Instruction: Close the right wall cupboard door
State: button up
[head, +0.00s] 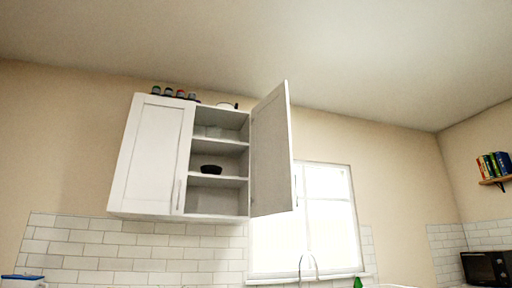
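The white wall cupboard (216,218) hangs on the far wall, left of the window. Its right door (271,152) stands wide open, swung out toward me and in front of the window's left edge. A handle is faintly visible near the door's outer edge. The left door (153,152) is shut, with an upright handle (178,194) at its lower right. The open right half shows shelves with a dark bowl (211,169) on one of them. My gripper is not in this view.
Below are white tiles, a tap (309,262) and a window (327,225). A black microwave (487,267) and a small bookshelf (494,180) are at the right. The space before the door looks clear.

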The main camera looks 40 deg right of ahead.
aim_at(273, 192)
jog(key=l+u, duration=0.15)
jog(key=l, duration=0.3)
jog(key=k+l+u, duration=0.15)
jog(key=l, duration=0.25)
jog(key=l+u, duration=0.1)
jog(key=l, duration=0.35)
jog(key=k+l+u, duration=0.15)
jog(key=l, duration=0.25)
jog(key=k+l+u, duration=0.15)
jog(key=l, duration=0.25)
jog(key=k+l, duration=0.1)
jog(key=l, duration=0.3)
jog(key=k+l, duration=0.15)
jog(key=l, duration=0.25)
jog(key=k+l, duration=0.1)
jog(key=l, duration=0.3)
jog(key=k+l, duration=0.1)
jog(key=l, duration=0.3)
jog(key=k+l+u, duration=0.1)
jog(key=l, duration=0.3)
jog(key=k+l, duration=0.15)
jog(key=l, duration=0.25)
jog(key=k+l, duration=0.3)
jog(key=k, duration=0.35)
jog(key=i, duration=0.55)
